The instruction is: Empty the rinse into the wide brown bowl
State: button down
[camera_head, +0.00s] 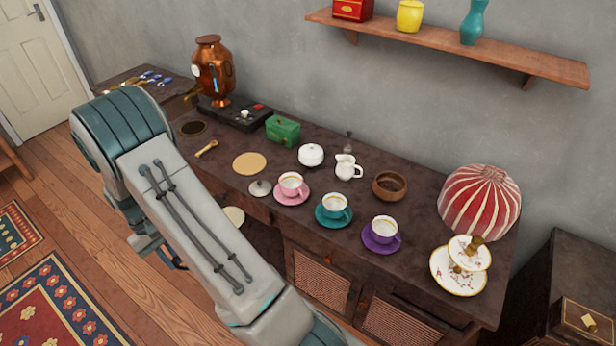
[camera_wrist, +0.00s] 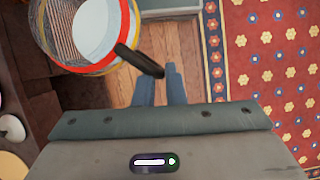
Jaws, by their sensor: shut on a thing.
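The brown bowl (camera_head: 388,196) stands on the dark sideboard, right of the white jug, and looks empty. In the wrist view my gripper (camera_wrist: 159,79) is shut on the dark handle of a round vessel (camera_wrist: 112,66). The vessel has a red and yellow rim with a pale disc inside it. I cannot tell what it contains or how far it tilts. In the head view my gripper is hidden behind my arm, well left of the bowl. A pale round shape (camera_head: 234,216) shows just past my arm, and I cannot tell whether it is the vessel.
A white jug (camera_head: 346,167), white sugar pot (camera_head: 311,155) and loose lid (camera_head: 260,189) stand nearby. A striped red cosy (camera_head: 479,203) is at right. A copper urn (camera_head: 213,67) is at left.

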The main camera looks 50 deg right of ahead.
aim_at(388, 186)
jog(key=k, duration=0.6)
jog(key=z, duration=1.15)
jog(key=i, duration=0.5)
jog(key=z, duration=0.05)
